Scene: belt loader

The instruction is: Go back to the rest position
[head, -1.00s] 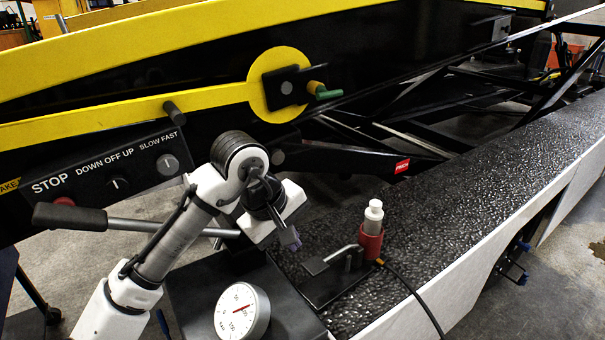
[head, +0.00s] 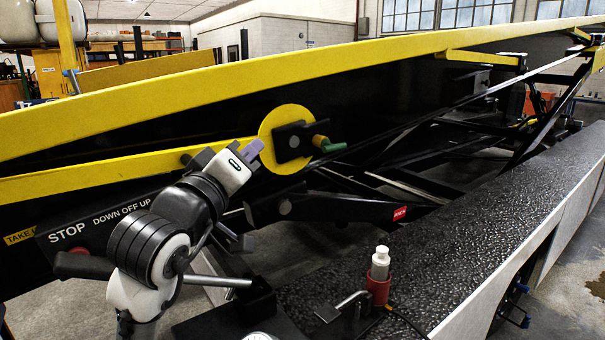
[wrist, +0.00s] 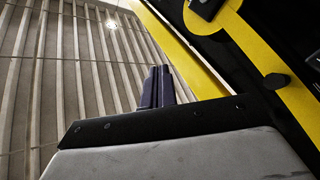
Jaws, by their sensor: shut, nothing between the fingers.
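My gripper (head: 253,149) is raised in front of the belt loader's black side. In the head view its purple-grey fingertips overlap the left edge of the yellow disc (head: 269,120); I cannot tell the gap in depth. In the wrist view the fingers (wrist: 157,87) are together with nothing between them. They point up toward the ceiling, and the yellow beam (wrist: 180,52) lies to their right. My arm covers part of the control panel (head: 95,225), including its speed label.
A green-tipped handle (head: 328,145) sticks out of the disc. Below right, a red holder (head: 378,288) with a white-capped bottle (head: 380,262) stands on the black textured deck (head: 470,235). A grey lever (head: 215,282) lies beside my arm. The deck to the right is clear.

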